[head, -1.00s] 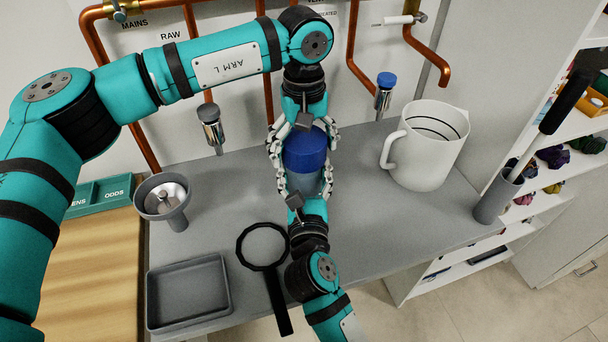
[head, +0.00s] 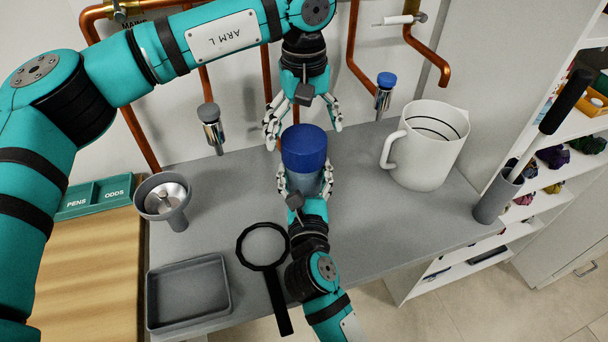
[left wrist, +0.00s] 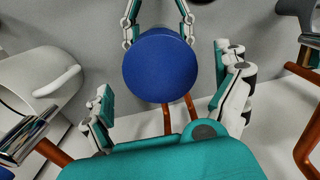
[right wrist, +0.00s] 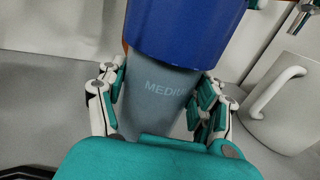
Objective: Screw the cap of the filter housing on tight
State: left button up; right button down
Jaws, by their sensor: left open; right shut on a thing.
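The cap also shows in the left wrist view (left wrist: 160,65) and the right wrist view (right wrist: 185,30). My right gripper (head: 305,178) is shut on the housing body below the cap. In the right wrist view its fingers flank the body (right wrist: 160,95), which has partly hidden lettering. My left gripper (head: 303,126) is open behind and above the cap, its fingers spread and apart from it. The cap's thread is hidden.
A white jug (head: 428,145) stands right of the housing. A funnel (head: 164,200), a grey tray (head: 188,292) and a magnifier (head: 264,247) lie to the left and front. Copper pipes (head: 354,50) run along the wall behind. A grey holder (head: 497,196) stands at the right edge.

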pick_arm(q)
jog(key=n, duration=0.3)
jog(key=r+n, duration=0.1)
jog(key=n, duration=0.6)
jog(key=shift+r+n, duration=0.35)
jog(key=shift+n, duration=0.05)
jog(key=n, duration=0.3)
jog(key=r+n, duration=0.1)
jog(key=n, duration=0.8)
jog(key=shift+r, duration=0.4)
jog(key=shift+f, duration=4)
jog(key=c, duration=1.1)
